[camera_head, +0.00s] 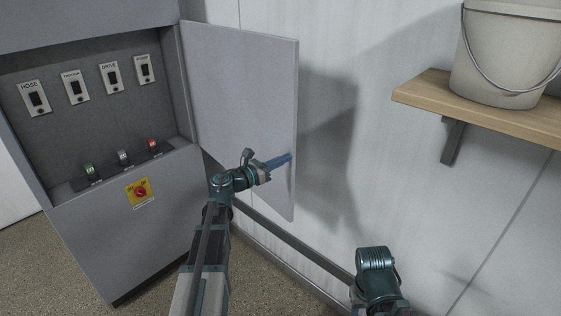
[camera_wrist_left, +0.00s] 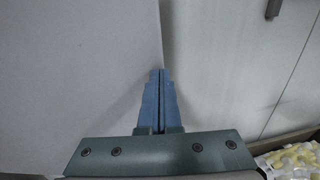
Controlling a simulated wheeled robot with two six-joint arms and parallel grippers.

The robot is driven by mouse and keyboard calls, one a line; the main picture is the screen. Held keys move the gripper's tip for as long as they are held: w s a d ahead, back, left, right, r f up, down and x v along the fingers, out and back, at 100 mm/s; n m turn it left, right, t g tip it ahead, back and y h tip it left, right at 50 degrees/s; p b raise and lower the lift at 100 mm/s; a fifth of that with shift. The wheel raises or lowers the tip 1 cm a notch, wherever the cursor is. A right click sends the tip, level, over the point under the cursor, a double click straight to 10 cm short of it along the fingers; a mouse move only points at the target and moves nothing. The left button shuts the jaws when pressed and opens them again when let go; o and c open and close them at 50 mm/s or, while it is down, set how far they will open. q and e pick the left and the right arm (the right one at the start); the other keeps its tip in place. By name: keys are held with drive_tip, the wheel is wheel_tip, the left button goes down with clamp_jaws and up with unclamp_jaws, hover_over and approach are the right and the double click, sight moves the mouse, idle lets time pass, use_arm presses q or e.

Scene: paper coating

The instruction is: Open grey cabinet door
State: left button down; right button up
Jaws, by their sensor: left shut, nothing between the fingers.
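The grey cabinet (camera_head: 90,240) stands at the left in the head view. Its grey door (camera_head: 240,80) is swung wide open to the right, hinged at the cabinet's right side. My left gripper (camera_head: 288,158) is shut and empty, with its blue fingertips in front of the door's inner face near the free edge. In the left wrist view the shut blue fingers (camera_wrist_left: 159,75) point at the door's edge, with the door (camera_wrist_left: 75,70) filling the left side. I cannot tell whether they touch it. My right arm shows at the lower right; its fingers are not visible.
A wooden shelf (camera_head: 425,90) with a white bucket (camera_head: 508,55) is on the wall at the right. Bare wall lies between.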

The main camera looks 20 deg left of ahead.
use_arm(q)
drive_tip(key=x, duration=1)
drive_tip(key=shift+w, duration=0.3)
drive_tip(key=shift+s+d, duration=0.1)
drive_tip(key=shift+s, duration=0.05)
